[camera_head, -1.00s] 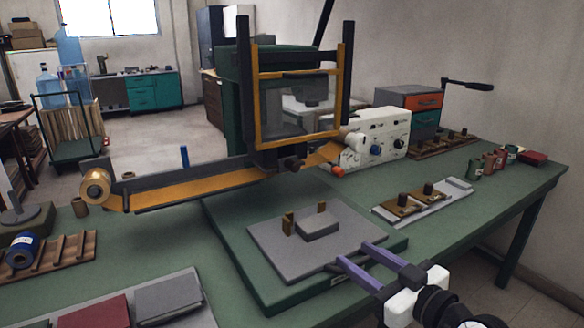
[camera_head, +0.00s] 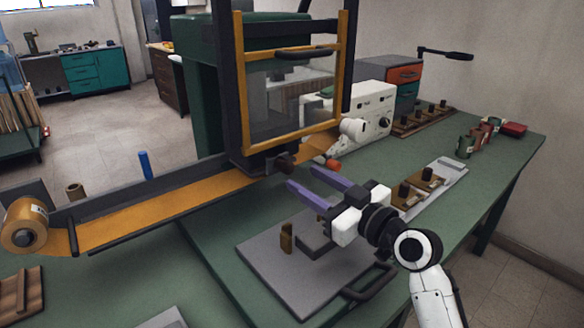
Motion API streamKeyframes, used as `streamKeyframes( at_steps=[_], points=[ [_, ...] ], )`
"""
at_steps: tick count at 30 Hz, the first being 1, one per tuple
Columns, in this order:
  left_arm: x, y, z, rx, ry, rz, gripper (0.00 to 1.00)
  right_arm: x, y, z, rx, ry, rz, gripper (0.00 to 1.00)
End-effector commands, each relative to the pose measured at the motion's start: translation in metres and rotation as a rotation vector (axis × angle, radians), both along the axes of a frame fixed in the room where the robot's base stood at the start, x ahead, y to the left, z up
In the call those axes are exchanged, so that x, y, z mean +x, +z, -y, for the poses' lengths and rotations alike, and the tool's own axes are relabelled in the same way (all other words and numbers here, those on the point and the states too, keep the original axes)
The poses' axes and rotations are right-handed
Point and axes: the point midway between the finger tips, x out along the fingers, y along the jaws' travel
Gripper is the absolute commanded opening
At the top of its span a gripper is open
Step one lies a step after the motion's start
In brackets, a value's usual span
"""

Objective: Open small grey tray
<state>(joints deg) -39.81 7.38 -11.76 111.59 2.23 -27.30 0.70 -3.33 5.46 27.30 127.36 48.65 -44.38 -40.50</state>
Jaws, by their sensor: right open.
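A flat grey tray (camera_head: 277,268) with a dark handle (camera_head: 370,281) at its front right edge lies on the green base of the press. A dark grey block (camera_head: 314,238) and a small brass post (camera_head: 287,238) stand on it. My right gripper (camera_head: 301,177) has two purple fingers, apart and empty. It points left toward the press, over the far side of the tray in the picture, and partly hides the tray's back right part. My left gripper is out of view.
The black and yellow press frame (camera_head: 290,85) stands close behind my right gripper, with a dark knob below. An orange strip (camera_head: 150,212) runs left to a roll. Brass dies (camera_head: 418,188) sit on a grey plate to the right. Several cans stand farther back.

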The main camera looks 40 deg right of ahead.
Motion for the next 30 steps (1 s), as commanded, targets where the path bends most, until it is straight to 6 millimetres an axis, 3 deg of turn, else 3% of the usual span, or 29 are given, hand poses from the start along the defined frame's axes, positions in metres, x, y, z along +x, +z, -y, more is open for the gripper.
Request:
streamKeyframes(
  at_steps=[3,9,20,28,30],
  points=[
    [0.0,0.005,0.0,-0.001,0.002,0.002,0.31,0.023,0.002,-0.002,0.004,0.0,0.003,0.42],
    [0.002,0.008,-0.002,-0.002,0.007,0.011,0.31,0.046,0.0,-0.004,0.003,0.001,0.0,0.42],
    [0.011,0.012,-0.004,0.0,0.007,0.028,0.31,0.052,0.0,-0.005,0.0,0.001,-0.001,0.42],
    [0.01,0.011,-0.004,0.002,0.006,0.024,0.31,0.052,0.0,-0.005,0.0,0.001,-0.001,0.0],
    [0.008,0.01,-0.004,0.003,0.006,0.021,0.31,0.052,0.0,-0.005,0.0,0.001,-0.001,0.0]
  ],
)
